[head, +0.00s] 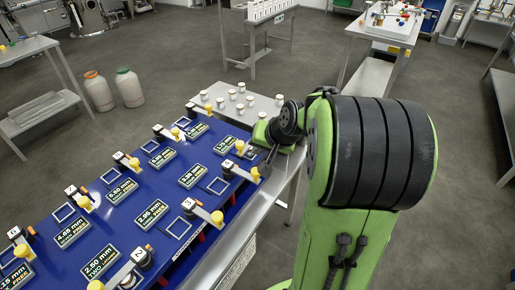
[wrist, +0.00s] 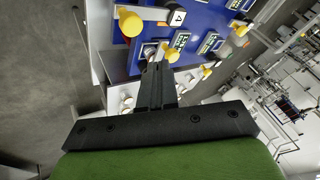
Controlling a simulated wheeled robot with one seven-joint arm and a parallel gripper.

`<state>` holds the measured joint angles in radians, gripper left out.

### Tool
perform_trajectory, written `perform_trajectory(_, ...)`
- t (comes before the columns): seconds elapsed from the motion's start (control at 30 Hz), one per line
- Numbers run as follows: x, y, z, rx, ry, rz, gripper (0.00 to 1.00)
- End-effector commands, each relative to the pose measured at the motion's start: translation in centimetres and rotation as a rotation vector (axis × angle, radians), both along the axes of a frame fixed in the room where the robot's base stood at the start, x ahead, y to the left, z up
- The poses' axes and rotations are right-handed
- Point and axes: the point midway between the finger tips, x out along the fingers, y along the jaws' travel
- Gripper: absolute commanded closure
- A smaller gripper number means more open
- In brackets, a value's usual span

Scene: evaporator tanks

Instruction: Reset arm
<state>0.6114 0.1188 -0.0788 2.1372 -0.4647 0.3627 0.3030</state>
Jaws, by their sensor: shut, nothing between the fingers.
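My green arm reaches from the lower right over the right edge of the blue panel in the head view. My gripper (head: 267,158) is at the far right corner of the panel, close to a lever with a yellow knob (head: 255,174). In the wrist view my gripper (wrist: 158,68) is shut, its dark fingers together with nothing between them. A yellow knob (wrist: 170,53) shows just beyond the fingertips; I cannot tell whether they touch it.
The blue panel (head: 120,205) carries several levers with yellow knobs and several displays in mm. Several white cups (head: 222,103) stand on the metal table behind it. Two jugs (head: 130,88) stand on the floor at left. A white table (head: 385,27) stands at the back right. Open floor lies between.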

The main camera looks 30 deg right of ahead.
Motion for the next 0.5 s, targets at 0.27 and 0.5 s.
perform_trajectory(0.27, -0.8, 0.4, 1.1, 0.001, 0.001, 0.0, 1.0)
perform_trajectory(0.5, -3.1, 5.0, 3.2, -0.088, 0.025, 0.128, 1.0)
